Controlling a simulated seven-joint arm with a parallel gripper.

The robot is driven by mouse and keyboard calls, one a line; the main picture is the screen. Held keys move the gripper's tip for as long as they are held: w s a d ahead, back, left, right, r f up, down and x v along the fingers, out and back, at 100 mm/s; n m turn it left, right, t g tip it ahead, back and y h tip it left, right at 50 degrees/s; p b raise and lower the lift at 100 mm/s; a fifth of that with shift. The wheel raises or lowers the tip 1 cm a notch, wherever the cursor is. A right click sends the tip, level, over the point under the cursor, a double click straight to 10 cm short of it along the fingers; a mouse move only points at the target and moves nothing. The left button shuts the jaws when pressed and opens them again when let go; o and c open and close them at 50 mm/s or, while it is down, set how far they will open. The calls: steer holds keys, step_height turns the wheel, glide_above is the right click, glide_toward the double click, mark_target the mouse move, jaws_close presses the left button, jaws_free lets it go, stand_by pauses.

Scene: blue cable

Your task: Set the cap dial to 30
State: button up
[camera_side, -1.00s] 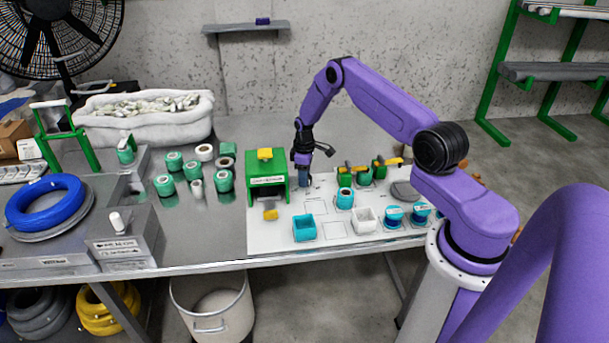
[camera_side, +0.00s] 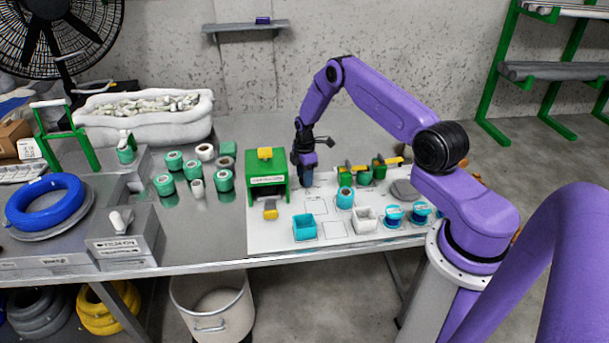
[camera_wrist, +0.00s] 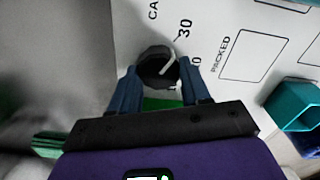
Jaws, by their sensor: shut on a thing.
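The cap dial (camera_wrist: 153,64) is a dark round knob with a pale pointer mark, on a white board in the wrist view. The printed "30" (camera_wrist: 184,28) is just above and right of it. The pointer slants up and right, roughly toward the 30 side; I cannot tell if it lines up exactly. Another number, ending in 0, is partly hidden by my right finger. My gripper (camera_wrist: 158,72) has its two blue fingers on either side of the dial, shut on it. In the side view my gripper (camera_side: 303,180) is low over the board and hides the dial.
A green box (camera_side: 267,167) with a yellow top stands just left of my gripper. Green fixtures (camera_side: 378,168) stand right of my gripper.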

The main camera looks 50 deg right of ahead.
stand_by(0.4)
steer(key=o, duration=1.1)
steer(key=shift+c, duration=0.2)
step_height(320, 180, up, 17)
steer(key=shift+r, duration=0.2)
